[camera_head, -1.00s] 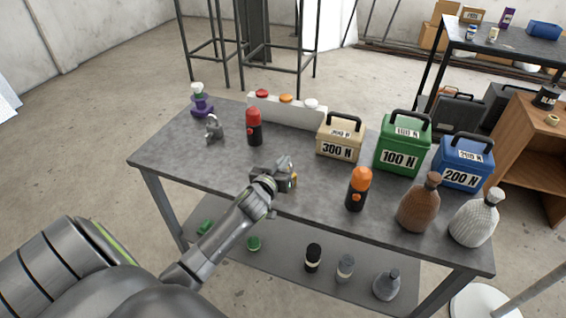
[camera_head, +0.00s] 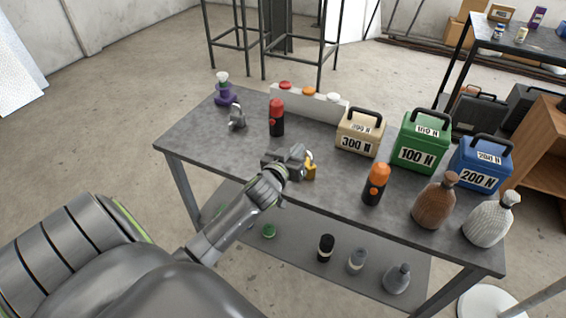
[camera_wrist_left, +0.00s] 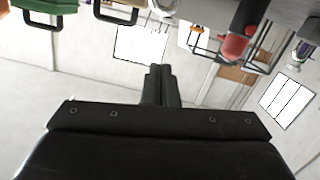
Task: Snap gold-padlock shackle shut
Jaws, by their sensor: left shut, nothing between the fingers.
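The gold padlock (camera_head: 310,172) is near the middle of the grey table, just right of my left gripper. Its shackle shows at the top, but it is too small to tell if it is open or closed. My left gripper (camera_head: 298,153) is shut and empty, close beside and behind the padlock's top; I cannot tell if they touch. Its two closed black fingers (camera_wrist_left: 160,86) also show in the left wrist view, where the padlock is not visible. My right gripper is not in view.
A silver padlock (camera_head: 237,121), a red-capped bottle (camera_head: 277,118) and a switch block (camera_head: 312,102) stand behind. An orange-capped bottle (camera_head: 375,186), the 300 N box (camera_head: 359,138), the 100 N box (camera_head: 419,150) and the 200 N box (camera_head: 480,168) stand to the right.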

